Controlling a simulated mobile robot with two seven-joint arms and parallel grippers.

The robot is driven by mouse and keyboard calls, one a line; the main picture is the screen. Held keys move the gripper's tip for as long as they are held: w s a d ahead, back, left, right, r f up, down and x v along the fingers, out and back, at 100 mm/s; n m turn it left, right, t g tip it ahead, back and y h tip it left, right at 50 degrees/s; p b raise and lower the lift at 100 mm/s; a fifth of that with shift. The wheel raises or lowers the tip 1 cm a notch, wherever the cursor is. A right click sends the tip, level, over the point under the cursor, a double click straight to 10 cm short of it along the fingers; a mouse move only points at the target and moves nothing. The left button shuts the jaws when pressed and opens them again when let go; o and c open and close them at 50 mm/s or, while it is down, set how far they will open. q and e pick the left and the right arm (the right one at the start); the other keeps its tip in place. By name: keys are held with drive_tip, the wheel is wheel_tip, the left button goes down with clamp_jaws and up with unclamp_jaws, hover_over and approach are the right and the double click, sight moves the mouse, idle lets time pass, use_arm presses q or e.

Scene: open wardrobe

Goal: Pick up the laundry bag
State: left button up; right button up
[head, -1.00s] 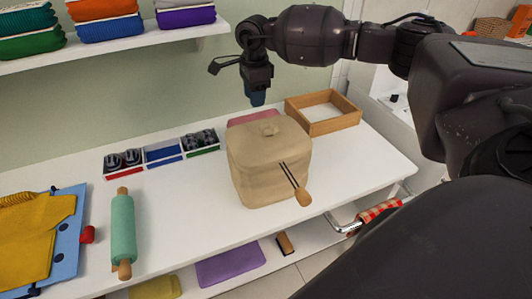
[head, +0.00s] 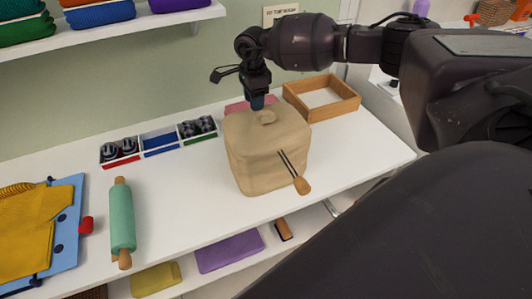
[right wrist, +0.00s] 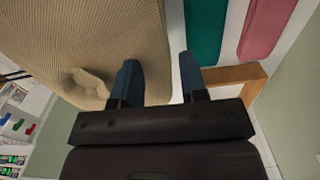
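The laundry bag (head: 262,155) is a tan, boxy cloth bag standing upright on the white shelf, with a knob-like tuft on top and a dark cord with a wooden toggle at its front. In the right wrist view the bag (right wrist: 110,35) fills the upper left, and its tuft (right wrist: 88,88) lies left of the fingers. My right gripper (head: 257,103) is just above and behind the tuft in the head view. My left gripper is out of view.
A wooden tray (head: 325,102) stands right of the bag. Small sock boxes (head: 160,142), a green roller (head: 122,220) and a blue board with yellow cloth (head: 38,230) lie to the left. An upper shelf (head: 110,35) holds folded clothes. A lower shelf holds a purple cloth (head: 228,250).

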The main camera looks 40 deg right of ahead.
drive_tip(key=shift+w+d+f, duration=0.1)
drive_tip(key=shift+f, duration=1.8)
clamp_jaws()
drive_tip(key=shift+r, duration=0.1)
